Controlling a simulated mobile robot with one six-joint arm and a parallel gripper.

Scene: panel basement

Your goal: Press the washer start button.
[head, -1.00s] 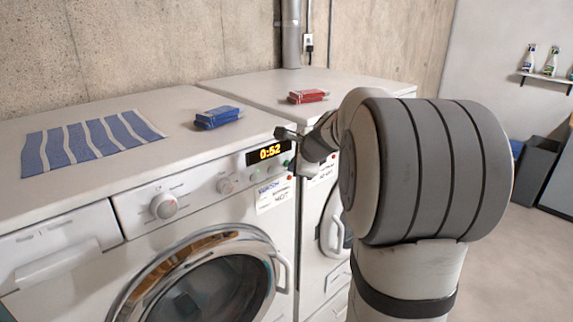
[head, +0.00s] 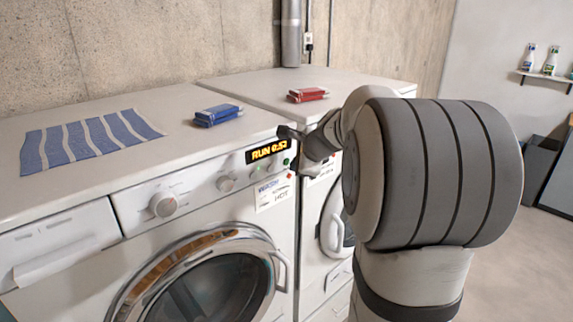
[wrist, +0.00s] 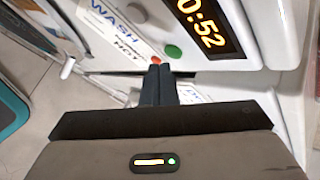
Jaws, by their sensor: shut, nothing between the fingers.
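The white washer (head: 190,200) stands at the left with a round glass door. Its display (head: 267,150) reads "RUN 0:52" in the head view; "0:52" also shows in the wrist view (wrist: 205,25). A green button (wrist: 173,51) and a smaller red one (wrist: 156,60) sit beside the display. I cannot read a start label on either. My gripper (wrist: 159,68) is shut and empty. Its tips lie close by the red button in the wrist view, with the green button just beside them. I cannot tell whether they touch the panel.
A second white machine (head: 325,210) stands right of the washer. A label reading "HOT" (head: 272,193) hangs below the panel. Open floor is at the right.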

